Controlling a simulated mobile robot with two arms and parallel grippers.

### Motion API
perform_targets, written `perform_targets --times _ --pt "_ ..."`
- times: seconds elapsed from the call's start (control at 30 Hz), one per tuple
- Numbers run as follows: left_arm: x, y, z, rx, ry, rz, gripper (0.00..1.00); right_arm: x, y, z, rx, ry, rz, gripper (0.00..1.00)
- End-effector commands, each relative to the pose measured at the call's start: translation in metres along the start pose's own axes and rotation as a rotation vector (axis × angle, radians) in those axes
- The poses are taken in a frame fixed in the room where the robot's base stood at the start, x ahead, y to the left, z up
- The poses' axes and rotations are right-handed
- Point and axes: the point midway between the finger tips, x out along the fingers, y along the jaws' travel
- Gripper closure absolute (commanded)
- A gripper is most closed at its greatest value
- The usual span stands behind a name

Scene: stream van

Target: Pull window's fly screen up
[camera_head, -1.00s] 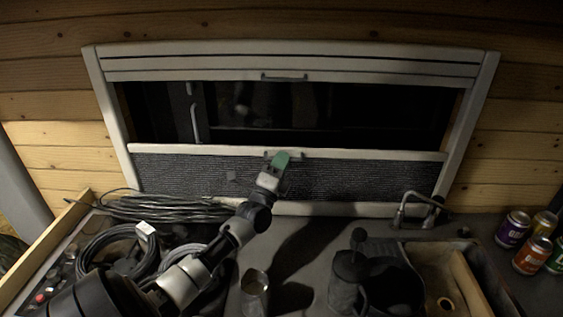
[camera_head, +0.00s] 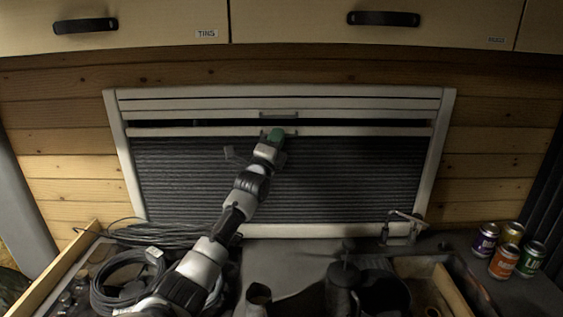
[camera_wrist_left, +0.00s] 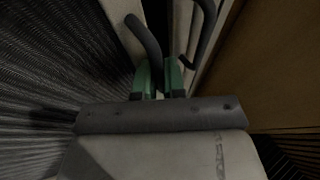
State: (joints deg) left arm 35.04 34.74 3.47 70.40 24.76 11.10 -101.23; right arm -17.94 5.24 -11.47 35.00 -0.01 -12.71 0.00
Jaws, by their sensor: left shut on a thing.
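The window's fly screen (camera_head: 340,175) is a dark pleated sheet that covers most of the window frame (camera_head: 436,150). Its white top rail (camera_head: 370,131) sits just below the upper blind's rail (camera_head: 350,114), with a narrow dark gap between them. My left gripper (camera_head: 276,134), with green fingertips, is at the screen's rail handle, near the rail's middle. In the left wrist view the green fingers (camera_wrist_left: 160,78) are shut on the dark curved handle (camera_wrist_left: 143,38), and the pleated screen (camera_wrist_left: 60,60) fills the left side. My right gripper is not in view.
Cabinets with black handles (camera_head: 384,18) hang above the window. Below it, the counter holds coiled cables (camera_head: 125,280), a dark kettle-like pot (camera_head: 343,285), a faucet (camera_head: 402,228) and several cans (camera_head: 504,263) at the right.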

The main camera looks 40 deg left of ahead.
Motion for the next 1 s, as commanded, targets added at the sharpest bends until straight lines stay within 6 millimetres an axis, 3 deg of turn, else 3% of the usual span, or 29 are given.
perform_targets --times 0.1,0.2,0.57,0.6,0.67,1.0 --pt "0.009 -0.013 0.002 0.003 0.006 -0.003 1.00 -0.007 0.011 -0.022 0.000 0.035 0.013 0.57" --pt "0.012 -0.018 0.003 0.003 0.007 -0.002 1.00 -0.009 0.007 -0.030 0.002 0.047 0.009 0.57" --pt "0.012 -0.018 0.004 0.002 0.007 0.000 1.00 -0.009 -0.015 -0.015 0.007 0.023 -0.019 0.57" --pt "0.012 -0.018 0.004 0.002 0.007 0.000 0.88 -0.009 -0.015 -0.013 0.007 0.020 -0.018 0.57" --pt "0.012 -0.018 0.004 0.002 0.007 0.000 0.80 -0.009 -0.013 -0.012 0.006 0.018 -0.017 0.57" --pt "0.007 -0.016 0.003 0.001 0.008 0.001 0.80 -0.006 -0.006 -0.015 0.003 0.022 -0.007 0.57"
